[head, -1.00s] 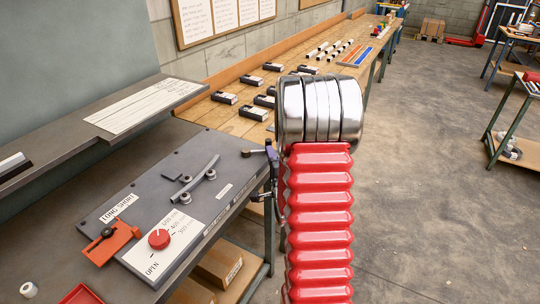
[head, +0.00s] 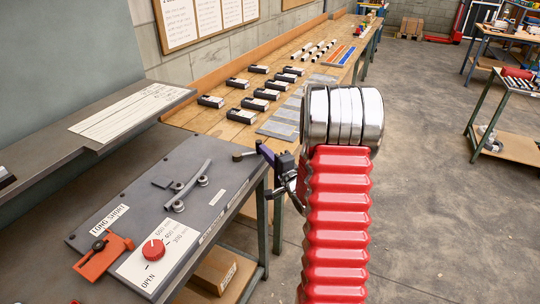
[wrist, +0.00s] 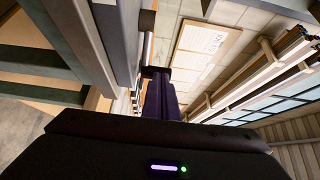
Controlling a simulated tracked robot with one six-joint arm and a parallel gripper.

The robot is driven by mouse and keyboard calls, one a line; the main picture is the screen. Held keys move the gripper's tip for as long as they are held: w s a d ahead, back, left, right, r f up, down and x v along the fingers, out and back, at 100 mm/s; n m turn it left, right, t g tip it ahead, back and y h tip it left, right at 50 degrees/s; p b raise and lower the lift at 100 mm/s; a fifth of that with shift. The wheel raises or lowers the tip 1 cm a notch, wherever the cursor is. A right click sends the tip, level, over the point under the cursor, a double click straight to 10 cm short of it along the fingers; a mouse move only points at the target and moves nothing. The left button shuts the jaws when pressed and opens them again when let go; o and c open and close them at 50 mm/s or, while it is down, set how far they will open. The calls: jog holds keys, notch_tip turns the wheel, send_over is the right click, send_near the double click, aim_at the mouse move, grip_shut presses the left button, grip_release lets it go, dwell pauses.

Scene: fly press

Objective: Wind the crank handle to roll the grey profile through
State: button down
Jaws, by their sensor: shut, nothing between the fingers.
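My gripper (head: 262,148), with purple fingers, is beside this peg, beyond the plate's right edge. It is shut and holds nothing; contact with the peg cannot be made out. The shut fingers also show in the wrist view (wrist: 157,90). My red arm hides part of the area behind.
A red dial (head: 153,250) and an orange slider (head: 103,254) marked LONG SHORT sit on the plate's near end. A grey shelf (head: 90,130) overhangs at left. A wooden bench (head: 205,118) holds several dark blocks.

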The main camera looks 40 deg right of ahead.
jog(key=shift+w+d, duration=0.7)
jog(key=shift+w, duration=0.1)
jog(key=shift+w+d, duration=0.45)
jog(key=shift+w, duration=0.4)
jog(key=shift+s, duration=0.1)
jog(key=shift+s+d, duration=0.1)
jog(key=shift+s, duration=0.1)
jog(key=s+d, duration=0.4)
jog(key=s, duration=0.8)
jog(key=shift+s, duration=0.35)
